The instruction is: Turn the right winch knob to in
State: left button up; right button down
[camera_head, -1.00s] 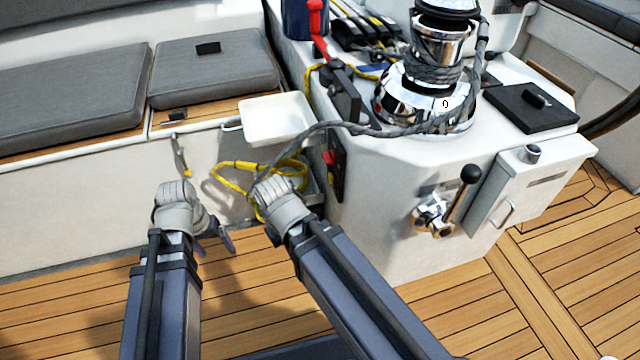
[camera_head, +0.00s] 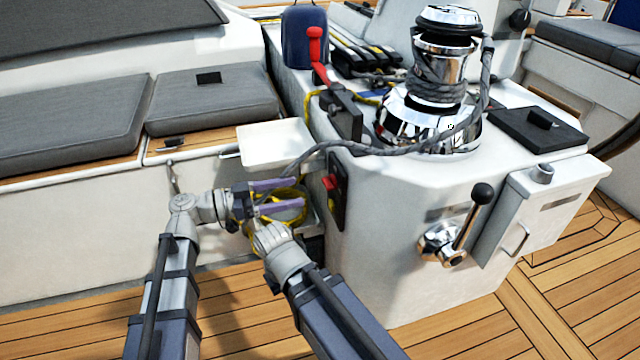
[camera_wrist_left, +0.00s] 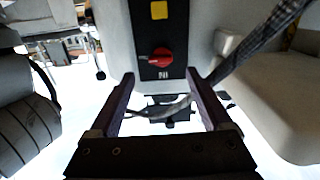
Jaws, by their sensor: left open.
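A red knob (camera_head: 330,182) sits on a black panel (camera_head: 339,205) on the left side of the white console. In the left wrist view the red knob (camera_wrist_left: 160,57) is ahead of the fingers, on the black panel (camera_wrist_left: 161,30) with a yellow square. White marks sit below it, too small to read. My left gripper (camera_head: 301,195) is open and empty, its purple fingers pointing at the panel, apart from the knob. Its fingertips also show in the left wrist view (camera_wrist_left: 160,76). My right arm ends just below it; the right fingers are hidden.
A chrome winch (camera_head: 440,75) wrapped in grey rope stands on the console (camera_head: 390,185). The rope (camera_head: 370,149) runs past a white tray (camera_head: 275,146) above my left gripper. A yellow rope hangs behind the fingers. A chrome crank handle (camera_head: 470,225) sticks out on the front.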

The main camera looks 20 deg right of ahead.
aim_at(324, 183)
pick_arm(q)
jog(key=shift+w+d+r, duration=0.1)
jog(key=shift+d+r, duration=0.05)
jog(key=shift+d, duration=1.85)
jog(key=shift+w+d+r, duration=0.1)
jog(key=shift+d, duration=1.85)
grip_shut()
